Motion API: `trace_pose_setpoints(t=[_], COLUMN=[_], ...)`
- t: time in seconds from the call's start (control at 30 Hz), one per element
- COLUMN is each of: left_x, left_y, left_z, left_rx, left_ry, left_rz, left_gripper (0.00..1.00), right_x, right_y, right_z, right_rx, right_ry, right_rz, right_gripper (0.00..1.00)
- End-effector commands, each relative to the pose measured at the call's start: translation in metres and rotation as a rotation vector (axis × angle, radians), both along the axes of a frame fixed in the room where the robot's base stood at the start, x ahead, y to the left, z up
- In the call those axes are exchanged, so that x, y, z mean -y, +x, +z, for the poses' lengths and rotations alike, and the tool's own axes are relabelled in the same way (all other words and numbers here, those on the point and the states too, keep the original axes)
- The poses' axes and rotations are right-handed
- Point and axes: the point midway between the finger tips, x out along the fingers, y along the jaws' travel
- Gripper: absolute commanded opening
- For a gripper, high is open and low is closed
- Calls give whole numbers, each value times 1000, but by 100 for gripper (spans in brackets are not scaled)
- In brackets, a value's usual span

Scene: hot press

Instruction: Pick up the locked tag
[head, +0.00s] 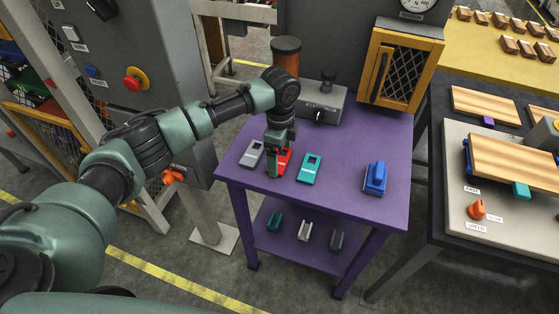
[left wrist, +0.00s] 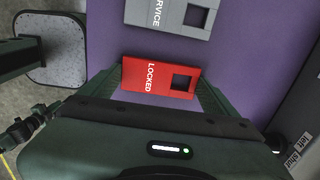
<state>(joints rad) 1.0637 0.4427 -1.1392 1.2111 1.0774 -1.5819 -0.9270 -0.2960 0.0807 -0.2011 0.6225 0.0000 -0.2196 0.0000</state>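The locked tag is a flat red plate with white lettering and a dark square hole. In the head view the locked tag (head: 284,162) lies on the purple table (head: 345,215), partly hidden by my left gripper (head: 280,158). In the left wrist view the locked tag (left wrist: 150,80) shows whole, with its LOCKED lettering readable. The two green fingers of my left gripper (left wrist: 158,88) are apart, one near each end of the tag. The gripper looks open, and whether the fingers touch the tag cannot be told. My right gripper is not in view.
A grey service tag (head: 252,153) lies left of the red one, a teal tag (head: 310,168) right of it. A blue block-like object (head: 375,178) stands farther right. A grey box (head: 322,103) and an orange-brown cylinder (head: 286,55) stand behind. The table's front is clear.

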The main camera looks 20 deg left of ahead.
Motion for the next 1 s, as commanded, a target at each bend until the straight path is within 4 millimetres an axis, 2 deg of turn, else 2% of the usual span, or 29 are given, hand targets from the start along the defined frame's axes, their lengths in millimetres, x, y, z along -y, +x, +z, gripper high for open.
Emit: trace_pose_setpoints(t=[0.33,0.53,0.77,1.0], left_x=[0,1,1,1], left_y=[0,1,2,1], left_z=[3,22,76,145], left_rx=[1,3,6,5], left_ry=[-1,-2,-3,-2], left_rz=[0,-1,-1,0], left_gripper=[52,52,52,52], right_x=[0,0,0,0], right_y=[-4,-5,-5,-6], right_z=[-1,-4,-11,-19], right_rx=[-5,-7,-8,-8], right_ry=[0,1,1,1], right_rz=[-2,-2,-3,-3], right_gripper=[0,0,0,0])
